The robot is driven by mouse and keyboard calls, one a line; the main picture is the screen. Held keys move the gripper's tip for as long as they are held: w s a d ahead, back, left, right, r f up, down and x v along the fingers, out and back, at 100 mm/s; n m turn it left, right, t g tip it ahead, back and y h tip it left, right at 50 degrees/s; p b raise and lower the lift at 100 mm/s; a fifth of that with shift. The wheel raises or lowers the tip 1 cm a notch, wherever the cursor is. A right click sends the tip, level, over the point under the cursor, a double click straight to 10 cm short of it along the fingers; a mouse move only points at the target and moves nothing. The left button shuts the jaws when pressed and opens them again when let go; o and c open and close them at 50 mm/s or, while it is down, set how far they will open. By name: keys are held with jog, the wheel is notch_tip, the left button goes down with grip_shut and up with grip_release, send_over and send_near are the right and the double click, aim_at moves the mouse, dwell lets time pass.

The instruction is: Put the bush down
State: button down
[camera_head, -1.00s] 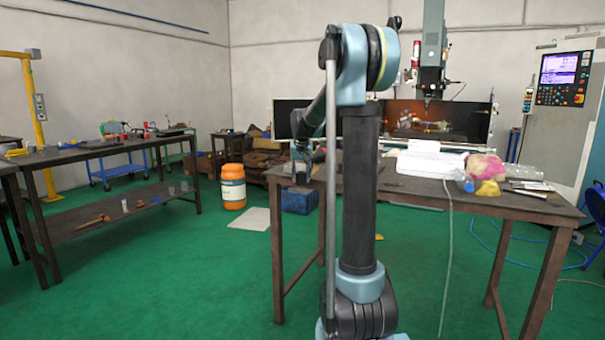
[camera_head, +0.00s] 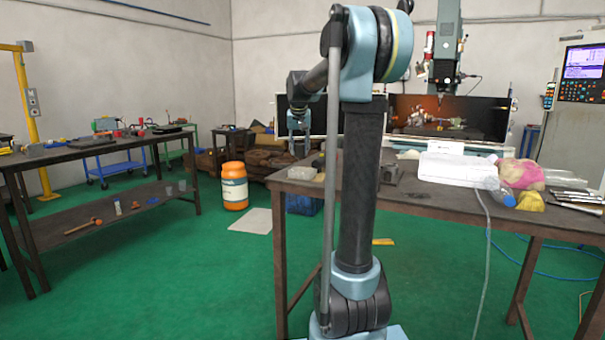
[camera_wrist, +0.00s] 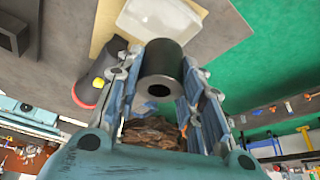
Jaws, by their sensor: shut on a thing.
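The bush (camera_wrist: 165,60) is a dark, shiny cylinder with a pale end face and a round hole. In the wrist view it sits between the two fingers of my gripper (camera_wrist: 165,88), which is shut on it. In the head view my gripper (camera_head: 297,130) hangs above the left end of the brown table (camera_head: 420,197). The bush cannot be made out there. The wrist view also shows the grey table top (camera_wrist: 62,45) behind the bush, with the table edge and green floor to the right.
A translucent box (camera_wrist: 158,20) lies near the table corner, by a tan sheet (camera_wrist: 106,22). A dark block (camera_wrist: 14,38) stands on the table. An orange drum (camera_head: 234,187) stands on the floor.

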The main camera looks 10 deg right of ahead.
aim_at(302, 153)
jog(key=f, duration=0.2)
jog(key=d+f, duration=0.1)
jog(key=f, duration=0.1)
jog(key=shift+f, duration=0.25)
notch_tip(302, 153, down, 3)
jog(key=shift+d+f, duration=0.1)
jog(key=shift+s+f, duration=0.1)
jog(key=shift+f, duration=0.2)
jog(key=shift+s+f, duration=0.15)
jog(key=shift+f, duration=0.05)
jog(key=c, duration=1.5)
grip_release()
jog(key=shift+f, duration=0.1)
jog(key=o, duration=0.4)
jog(key=shift+w+f, duration=0.3)
jog(key=shift+w, duration=0.05)
jog(key=shift+s+r, duration=0.1)
jog(key=shift+r, duration=0.1)
jog(key=shift+r, duration=0.15)
